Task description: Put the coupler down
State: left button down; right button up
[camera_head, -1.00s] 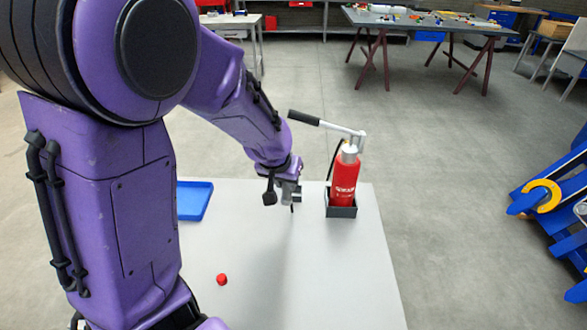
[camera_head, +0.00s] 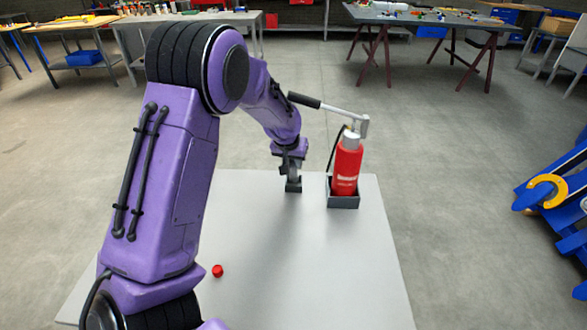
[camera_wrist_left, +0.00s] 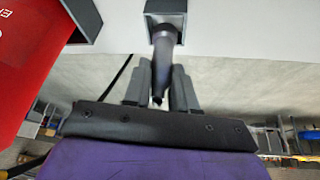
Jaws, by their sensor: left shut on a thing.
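My left gripper (camera_head: 292,178) is at the back of the grey table (camera_head: 330,260), left of the red pump bottle. In the left wrist view its fingers (camera_wrist_left: 161,88) are shut on a dark, tapered piece, which I take to be the coupler (camera_wrist_left: 163,58). The coupler's far end is at a small grey square holder (camera_wrist_left: 166,8), which also shows under the gripper in the head view (camera_head: 293,187). I cannot tell how deep the coupler sits in it. My right gripper is not in view.
The red pump bottle (camera_head: 346,168), with a long lever and black hose, stands in a dark tray (camera_head: 343,202) close to the gripper's right. A small red piece (camera_head: 217,271) lies on the table. The table's front right is clear. A blue machine (camera_head: 560,220) stands far right.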

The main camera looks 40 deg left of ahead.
aim_at(293, 166)
pick_arm(q)
jog(key=shift+a+f, duration=0.1)
jog(key=shift+f, duration=1.55)
jog(key=shift+f, duration=0.1)
jog(key=c, duration=0.9)
grip_release()
jog(key=v, duration=1.2)
